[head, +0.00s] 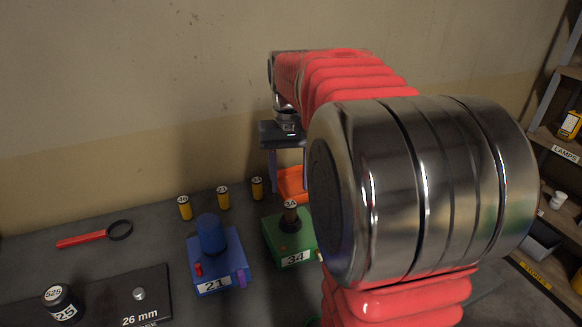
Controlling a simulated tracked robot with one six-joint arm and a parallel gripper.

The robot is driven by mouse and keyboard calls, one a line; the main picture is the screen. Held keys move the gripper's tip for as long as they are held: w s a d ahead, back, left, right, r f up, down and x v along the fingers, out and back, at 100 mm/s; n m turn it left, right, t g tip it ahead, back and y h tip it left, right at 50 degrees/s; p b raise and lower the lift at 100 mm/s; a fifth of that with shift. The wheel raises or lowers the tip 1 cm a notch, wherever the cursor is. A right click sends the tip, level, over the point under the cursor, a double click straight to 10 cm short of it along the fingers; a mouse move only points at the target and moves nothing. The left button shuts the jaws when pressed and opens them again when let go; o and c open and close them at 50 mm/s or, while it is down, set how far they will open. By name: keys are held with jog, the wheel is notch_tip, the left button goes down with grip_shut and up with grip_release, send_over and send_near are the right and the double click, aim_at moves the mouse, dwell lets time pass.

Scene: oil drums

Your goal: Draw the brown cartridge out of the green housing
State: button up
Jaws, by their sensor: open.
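The green housing (277,243), labelled 34, stands on the dark bench right of centre. The brown cartridge (291,217) stands upright in its top, with a pale numbered label on its upper end. My gripper (288,175) points down, open and empty, with its fingers seen above and behind the cartridge in the picture. A gap shows between the fingertips and the cartridge; how far apart they are in depth I cannot tell. My arm hides the right side of the housing and part of the gripper's right side.
A blue housing (215,264) labelled 21, with a blue cylinder (210,236), stands left of the green one. Several yellow cylinders (222,199) stand behind. An orange object (291,186) is partly hidden. A magnifier (83,239) and black weight (64,303) lie left. Shelves (556,140) stand right.

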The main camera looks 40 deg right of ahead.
aim_at(290, 203)
notch_tip(290, 203, down, 9)
dwell(0.5)
jog(key=shift+c, duration=0.4)
jog(key=c, duration=1.1)
